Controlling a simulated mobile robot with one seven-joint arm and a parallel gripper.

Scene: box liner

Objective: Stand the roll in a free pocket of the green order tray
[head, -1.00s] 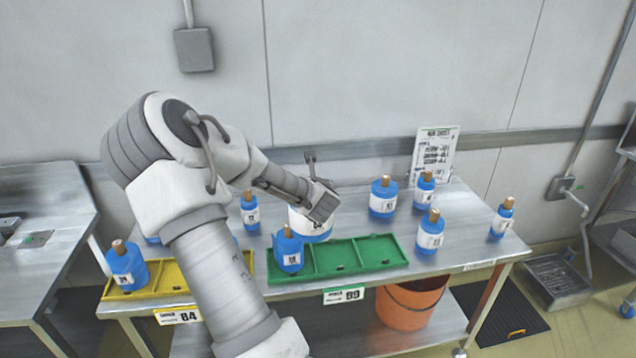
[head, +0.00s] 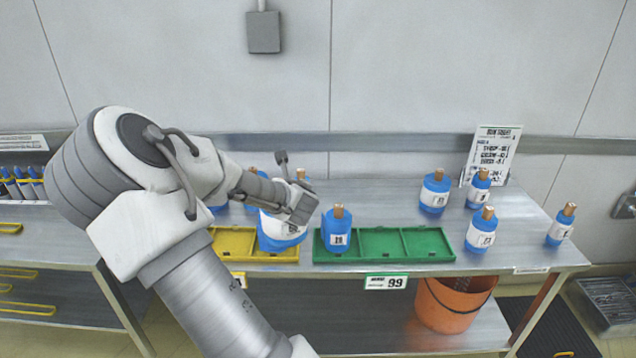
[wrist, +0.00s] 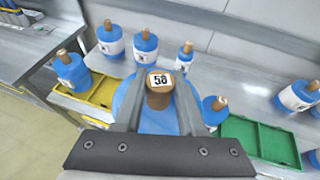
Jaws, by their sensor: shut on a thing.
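My gripper (head: 298,207) is shut on the core of a large blue roll with a white label (head: 283,229). In the wrist view the fingers (wrist: 159,82) grip the brown core, whose top tag reads 58, with the blue body (wrist: 122,98) below. In the head view the held roll appears upright, in front of the right part of the yellow tray and left of the green order tray (head: 448,258). A smaller blue roll (head: 336,236) stands in the green tray's left pocket. Its middle and right pockets are empty. The tray also shows in the wrist view (wrist: 262,140).
The yellow tray (head: 232,243) is left of the green one; a roll (wrist: 75,72) stands at its left end in the wrist view. Several rolls (head: 434,192) stand behind and right of the green tray. A sheet (head: 492,152) stands at the back. An orange bucket (head: 447,308) is below.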

